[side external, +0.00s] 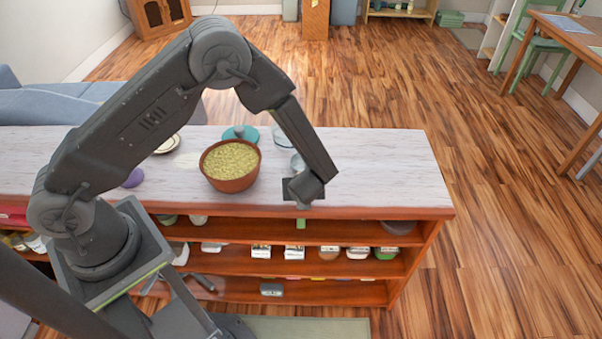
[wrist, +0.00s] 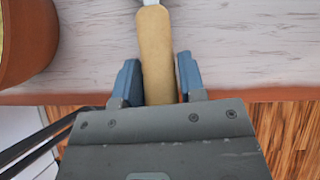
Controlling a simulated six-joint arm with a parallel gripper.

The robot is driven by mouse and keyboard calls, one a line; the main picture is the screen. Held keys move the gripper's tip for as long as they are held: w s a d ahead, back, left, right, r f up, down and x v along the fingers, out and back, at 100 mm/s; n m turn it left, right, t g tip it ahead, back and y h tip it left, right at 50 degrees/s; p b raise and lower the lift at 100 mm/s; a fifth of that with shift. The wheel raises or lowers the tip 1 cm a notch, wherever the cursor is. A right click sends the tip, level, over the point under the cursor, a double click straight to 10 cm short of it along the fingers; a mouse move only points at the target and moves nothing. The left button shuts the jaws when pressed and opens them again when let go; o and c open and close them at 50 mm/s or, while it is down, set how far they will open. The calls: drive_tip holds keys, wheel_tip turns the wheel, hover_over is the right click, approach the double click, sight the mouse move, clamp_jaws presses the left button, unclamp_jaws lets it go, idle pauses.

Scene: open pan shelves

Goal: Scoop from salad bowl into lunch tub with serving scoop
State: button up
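The salad bowl (side external: 228,184) is a brown-orange bowl filled with yellow-green bits, on the shelf top left of my gripper. Its side shows at the left edge of the wrist view (wrist: 25,45). The serving scoop has a tan wooden handle (wrist: 155,45) and a grey metal end (side external: 298,163). My gripper (wrist: 160,78) is low at the front edge of the shelf top, its fingers on either side of the handle. Whether they press on it is not clear. A pale clear container (side external: 281,139), possibly the lunch tub, is partly hidden behind my arm.
A teal round item (side external: 240,133), a pale plate (side external: 168,144) and a purple item (side external: 133,178) also sit on the shelf top. The top's right end (side external: 390,165) is clear. Lower shelves hold several containers and utensils.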

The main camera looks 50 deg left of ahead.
clamp_jaws()
drive_tip(key=shift+r, duration=3.55)
